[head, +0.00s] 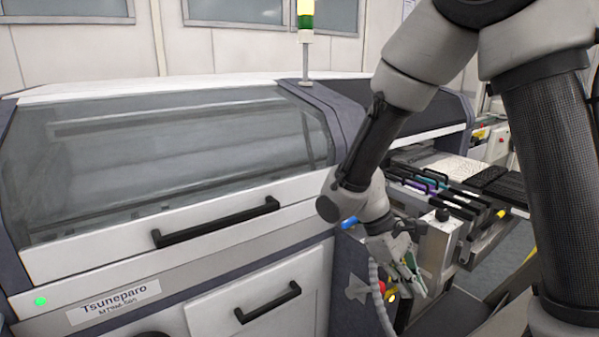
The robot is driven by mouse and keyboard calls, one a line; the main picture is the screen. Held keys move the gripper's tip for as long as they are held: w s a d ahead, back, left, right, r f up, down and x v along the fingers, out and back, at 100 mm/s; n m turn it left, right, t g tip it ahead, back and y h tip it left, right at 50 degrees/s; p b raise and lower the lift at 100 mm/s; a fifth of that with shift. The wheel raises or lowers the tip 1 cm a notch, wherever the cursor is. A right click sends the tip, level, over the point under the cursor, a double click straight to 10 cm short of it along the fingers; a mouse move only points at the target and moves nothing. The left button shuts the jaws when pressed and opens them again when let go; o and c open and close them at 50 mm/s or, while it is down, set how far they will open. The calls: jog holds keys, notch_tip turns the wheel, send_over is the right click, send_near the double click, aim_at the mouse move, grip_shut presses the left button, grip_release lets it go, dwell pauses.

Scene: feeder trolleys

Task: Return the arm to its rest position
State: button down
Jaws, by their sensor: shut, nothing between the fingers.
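My arm comes down from the top right in the head view, bent at the elbow, with its wrist low in front of the machine's right end. My gripper (413,278) points down and to the right at the end of the wrist. It is small in the picture, its fingers are shut, and nothing shows between them. It is close to a grey metal block with a black knob (440,222) at the feeder trolley; I cannot tell whether they touch.
A large white machine (190,240) with a glass cover and black handles fills the left. Feeders with black handles (455,196) sit in a row to the right. A grey hose (376,285) and red and yellow buttons (386,291) are beside my gripper. A signal lamp (305,20) stands behind.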

jog(key=s+d+r+m+t+y, duration=0.3)
jog(key=d+r+m+t, duration=0.1)
jog(key=r, duration=0.5)
jog(key=s+d+r+m+t+y, duration=0.2)
jog(key=s+d+r+m+t, duration=0.2)
jog(key=d+r, duration=0.5)
jog(key=shift+s+d+r+m+y, duration=0.35)
jog(key=shift+r+m, duration=0.25)
jog(key=shift+m, duration=0.4)
